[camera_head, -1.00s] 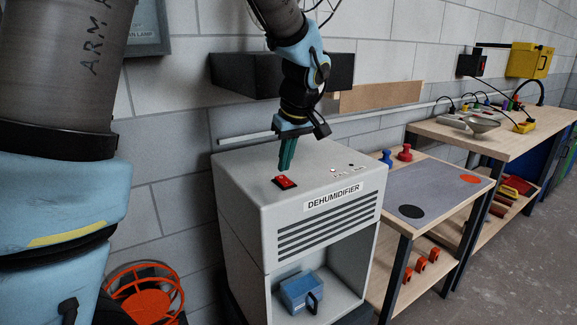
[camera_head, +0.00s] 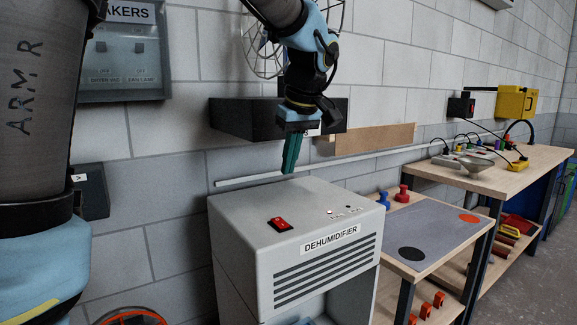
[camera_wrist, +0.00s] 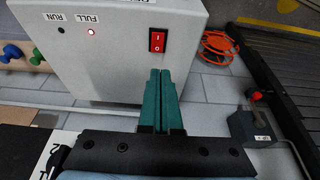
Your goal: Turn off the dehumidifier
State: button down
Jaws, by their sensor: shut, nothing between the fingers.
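The dehumidifier (camera_head: 235,225) is a light grey cabinet with a labelled front and dark vent slots. Its red rocker switch (camera_head: 280,224) sits on the top near the front left. The switch also shows in the wrist view (camera_wrist: 158,41), marked I and O. In the wrist view the fingertips (camera_wrist: 160,71) point towards the switch.
A dark box (camera_head: 235,118) juts from the wall behind my gripper. A breaker panel (camera_head: 124,60) hangs at upper left. A table with a grey mat (camera_head: 437,232) stands to the right, with red and blue knobs. A longer bench (camera_head: 535,160) lies beyond.

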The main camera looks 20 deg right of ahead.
jog(key=w+b, duration=0.1)
jog(key=b, duration=0.5)
jog(key=shift+w+d+r+b, duration=0.15)
jog(key=shift+w+d+b, duration=0.15)
jog(key=shift+w+d, duration=0.1)
jog(key=p, duration=0.2)
send_near(279, 218)
jog(key=x, duration=0.5)
jog(key=shift+w, duration=0.1)
jog(key=shift+x, duration=0.75)
